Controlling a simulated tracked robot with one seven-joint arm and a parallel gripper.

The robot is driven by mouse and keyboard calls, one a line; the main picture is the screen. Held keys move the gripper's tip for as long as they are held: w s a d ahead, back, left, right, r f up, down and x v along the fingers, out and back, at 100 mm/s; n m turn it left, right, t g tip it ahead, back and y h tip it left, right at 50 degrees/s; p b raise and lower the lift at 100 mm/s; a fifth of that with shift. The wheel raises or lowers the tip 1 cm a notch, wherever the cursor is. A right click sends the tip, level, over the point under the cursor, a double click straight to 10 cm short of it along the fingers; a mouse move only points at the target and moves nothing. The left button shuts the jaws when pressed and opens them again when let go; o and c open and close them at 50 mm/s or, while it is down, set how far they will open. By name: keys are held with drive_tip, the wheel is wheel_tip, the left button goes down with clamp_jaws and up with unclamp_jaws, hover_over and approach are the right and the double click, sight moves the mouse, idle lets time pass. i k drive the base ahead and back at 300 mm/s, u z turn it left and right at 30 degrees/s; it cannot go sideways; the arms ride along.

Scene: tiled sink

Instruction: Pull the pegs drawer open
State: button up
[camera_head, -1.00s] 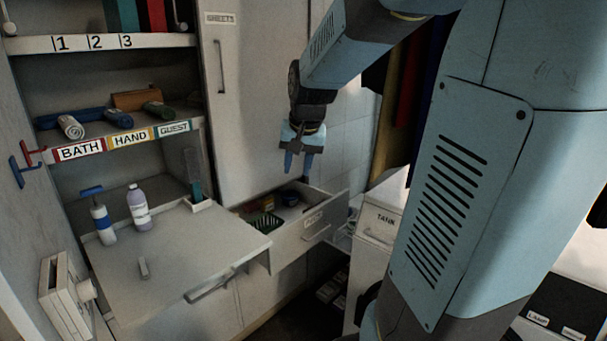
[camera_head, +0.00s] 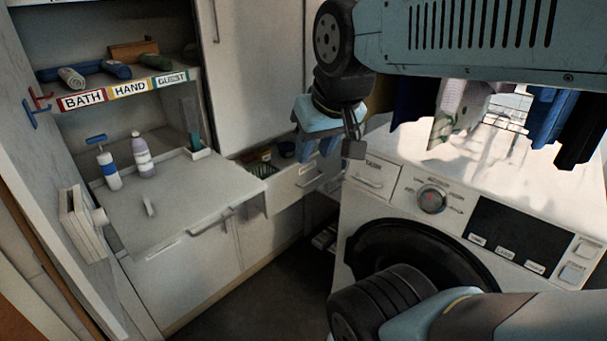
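A pale drawer (camera_head: 297,187) stands partly open below the tall cupboard door, with a bar handle and a small label on its front. The label is too small to read, so I cannot tell if it says pegs.
A pull-out worktop (camera_head: 185,205) left of the drawer carries a blue-capped bottle (camera_head: 108,168) and a lilac bottle (camera_head: 143,155). A washing machine (camera_head: 400,205) with a closed tank drawer (camera_head: 371,176) stands right. Hanging clothes (camera_head: 470,105) are behind my arm. Dark floor (camera_head: 250,305) is clear in front.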

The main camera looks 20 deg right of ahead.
sight(295, 180)
drive_tip(key=k, duration=1.05)
drive_tip(key=u, duration=0.6)
drive_tip(key=i, duration=1.6)
drive_tip(key=z, duration=0.65)
drive_tip(key=i, duration=0.55)
drive_tip(key=z, duration=0.45)
drive_tip(key=k, duration=0.85)
drive_tip(key=z, duration=0.2)
drive_tip(key=i, duration=0.8)
drive_tip(key=u, duration=0.05)
